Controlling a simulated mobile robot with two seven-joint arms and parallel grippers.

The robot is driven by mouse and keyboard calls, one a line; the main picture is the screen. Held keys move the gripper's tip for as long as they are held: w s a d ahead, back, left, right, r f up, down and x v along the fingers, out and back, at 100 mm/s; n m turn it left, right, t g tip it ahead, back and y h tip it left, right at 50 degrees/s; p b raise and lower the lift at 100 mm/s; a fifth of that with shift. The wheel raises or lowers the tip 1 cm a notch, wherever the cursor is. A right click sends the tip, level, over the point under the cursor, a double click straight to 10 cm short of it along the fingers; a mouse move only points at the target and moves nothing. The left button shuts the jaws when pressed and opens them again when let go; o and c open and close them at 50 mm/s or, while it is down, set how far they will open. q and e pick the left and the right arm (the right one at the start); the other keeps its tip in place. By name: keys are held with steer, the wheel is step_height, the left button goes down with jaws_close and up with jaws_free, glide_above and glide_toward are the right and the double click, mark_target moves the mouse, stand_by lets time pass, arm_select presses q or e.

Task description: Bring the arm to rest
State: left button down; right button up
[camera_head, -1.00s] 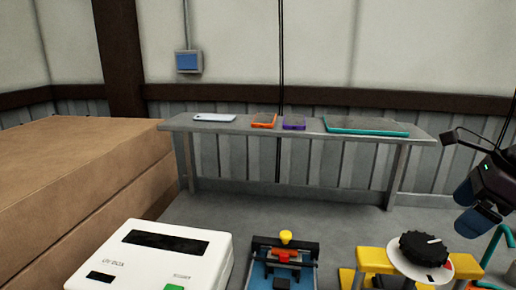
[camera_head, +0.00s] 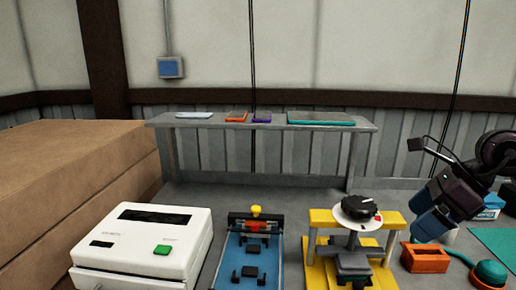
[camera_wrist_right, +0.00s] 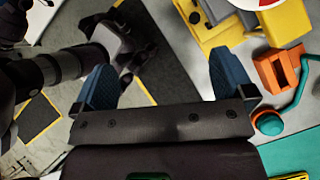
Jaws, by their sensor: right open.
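My right gripper (camera_head: 432,218) shows at the right of the head view, with its blue fingers pointing down. It is in the air near the orange block. In the right wrist view its two blue fingers (camera_wrist_right: 164,78) stand wide apart with nothing between them. Dark jointed links show beyond the fingers at the upper left of that view; I cannot tell clearly which part they are. My left gripper does not show in the head view.
A white box machine (camera_head: 140,240), a blue fixture (camera_head: 233,268), a yellow stand (camera_head: 322,217) with a black dial (camera_head: 360,205), an orange block (camera_head: 427,260) and a green dome (camera_head: 490,273) line the front. A grey shelf (camera_head: 270,126) stands behind; a large brown carton (camera_head: 80,180) is left.

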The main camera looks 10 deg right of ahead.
steer(key=w+a+m+t+y, duration=0.2)
steer(key=a+m+t+y, duration=0.65)
steer(key=m+t, duration=0.4)
steer(key=s+d+f+m+h, duration=0.2)
steer(key=d+f+m+h, duration=0.2)
steer(key=f+m+h, duration=0.7)
steer(key=s+d+f+m+h, duration=0.2)
steer(key=d+f+m+h, duration=0.45)
steer(key=m, duration=0.85)
steer(key=s+a+f+m+g+y, duration=0.2)
steer(key=s+a+f+m+g, duration=0.4)
steer(key=s+a+f+g, duration=0.9)
steer(key=w+d+f+t+y, duration=0.1)
steer(key=w+d+f+t, duration=0.1)
steer(key=w+f+t, duration=0.4)
steer(key=shift+w+f+t, duration=0.2)
steer(key=shift+f+t, duration=1.35)
steer(key=shift+t, duration=0.6)
